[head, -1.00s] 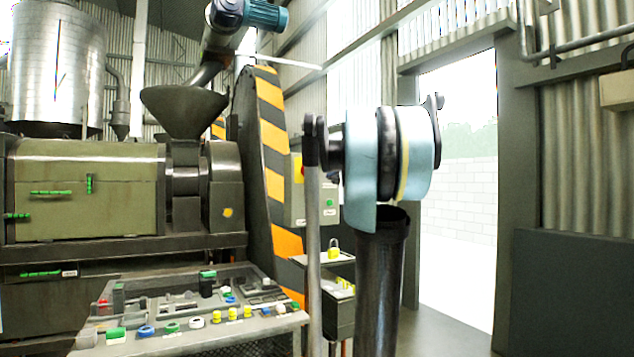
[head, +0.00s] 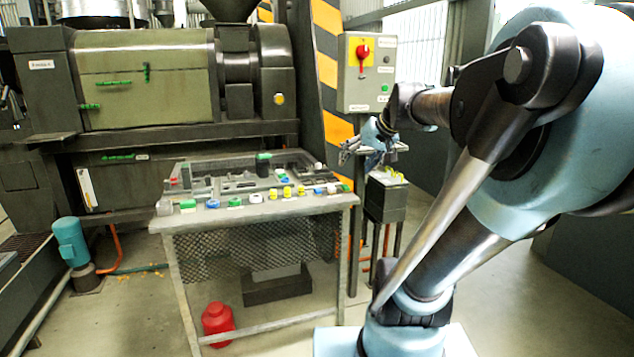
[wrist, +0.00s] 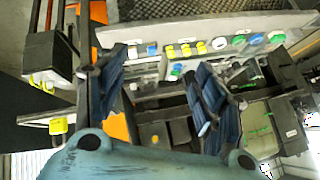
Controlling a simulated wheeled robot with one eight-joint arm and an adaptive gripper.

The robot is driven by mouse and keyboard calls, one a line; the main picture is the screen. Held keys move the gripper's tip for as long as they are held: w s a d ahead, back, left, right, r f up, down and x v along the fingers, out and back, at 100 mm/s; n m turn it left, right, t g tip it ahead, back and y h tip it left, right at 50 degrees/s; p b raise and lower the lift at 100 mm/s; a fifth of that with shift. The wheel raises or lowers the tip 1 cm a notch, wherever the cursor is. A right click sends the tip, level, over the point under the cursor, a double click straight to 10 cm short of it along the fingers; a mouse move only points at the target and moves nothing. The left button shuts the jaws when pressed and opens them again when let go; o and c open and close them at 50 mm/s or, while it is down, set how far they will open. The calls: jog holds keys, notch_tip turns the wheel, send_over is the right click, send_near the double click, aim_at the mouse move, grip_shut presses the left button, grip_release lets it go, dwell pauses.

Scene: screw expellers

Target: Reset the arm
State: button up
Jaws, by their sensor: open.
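My arm reaches from the right side of the head view toward the back. My gripper (head: 374,142) is small there, near the small stand below the grey control box, and parts of it blend into the stand. In the wrist view my gripper (wrist: 158,88) shows two blue ribbed fingers spread wide apart, with nothing between them. Beyond the fingers, the work table (wrist: 215,22) appears upside down with yellow, blue, green and white caps along its edge. No contact between the fingers and the table shows.
The work table (head: 255,209) stands in front of the green screw expeller (head: 145,80). The grey control box (head: 368,72) with a red switch is behind my gripper. A red container (head: 217,322) sits on the floor under the table.

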jog(key=s+d+f+g+h, duration=0.2)
jog(key=s+d+f, duration=0.1)
jog(key=s+f, duration=0.6)
jog(key=s+d+f+g+h, duration=0.2)
jog(key=s+d+f, duration=0.2)
jog(key=s+f, duration=0.6)
notch_tip(320, 180, down, 3)
jog(key=shift+s+r+m+h, duration=0.1)
jog(key=shift+s+m+h, duration=0.1)
jog(key=shift+m+h, duration=0.15)
jog(key=shift+w+f, duration=0.2)
jog(key=shift+w, duration=0.25)
